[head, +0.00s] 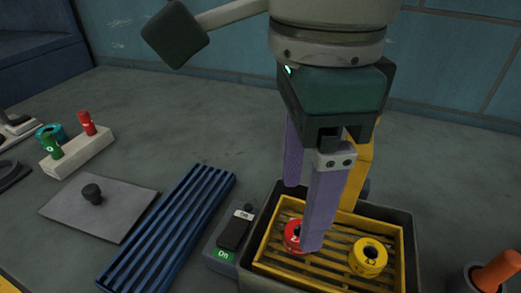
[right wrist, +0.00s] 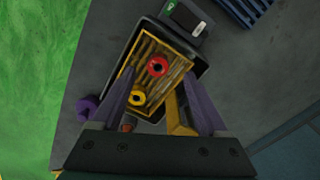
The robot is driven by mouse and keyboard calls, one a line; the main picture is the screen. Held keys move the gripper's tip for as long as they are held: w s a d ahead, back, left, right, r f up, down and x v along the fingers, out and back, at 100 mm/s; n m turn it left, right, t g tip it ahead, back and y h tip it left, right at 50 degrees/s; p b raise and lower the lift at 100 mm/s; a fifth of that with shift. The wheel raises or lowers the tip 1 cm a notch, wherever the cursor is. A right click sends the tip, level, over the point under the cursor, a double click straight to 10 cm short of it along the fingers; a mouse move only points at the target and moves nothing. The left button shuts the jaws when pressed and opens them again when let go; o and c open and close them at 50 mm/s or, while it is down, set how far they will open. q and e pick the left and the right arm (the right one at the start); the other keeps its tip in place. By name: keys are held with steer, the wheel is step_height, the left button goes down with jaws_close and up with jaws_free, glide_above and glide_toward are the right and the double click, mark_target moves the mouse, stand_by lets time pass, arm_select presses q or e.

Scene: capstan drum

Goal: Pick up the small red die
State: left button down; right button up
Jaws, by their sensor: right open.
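The small red die (head: 292,237) is a red ring-shaped piece with a dark hole. It lies in the slatted yellow tray (head: 404,268), and it also shows in the right wrist view (right wrist: 157,66). A similar yellow die (head: 368,257) lies to its right in the tray. My right gripper (head: 303,216) points down over the tray, open and empty, its purple fingers apart. In the right wrist view the red die appears between the fingertips (right wrist: 159,75). In the head view the near finger covers part of the red die. My left gripper is not in view.
A dark grey bin (head: 409,222) surrounds the yellow tray, and a yellow upright (head: 357,172) rises behind the fingers. A switch box (head: 235,232), blue rack (head: 170,228), lidded plate (head: 97,205) and peg block (head: 78,152) stand left. An orange-handled item (head: 497,271) is at right.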

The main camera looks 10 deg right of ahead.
steer(key=f, duration=0.4)
steer(key=shift+s+d, duration=0.25)
steer(key=shift+d, duration=0.05)
steer(key=shift+f, duration=0.4)
jaws_close()
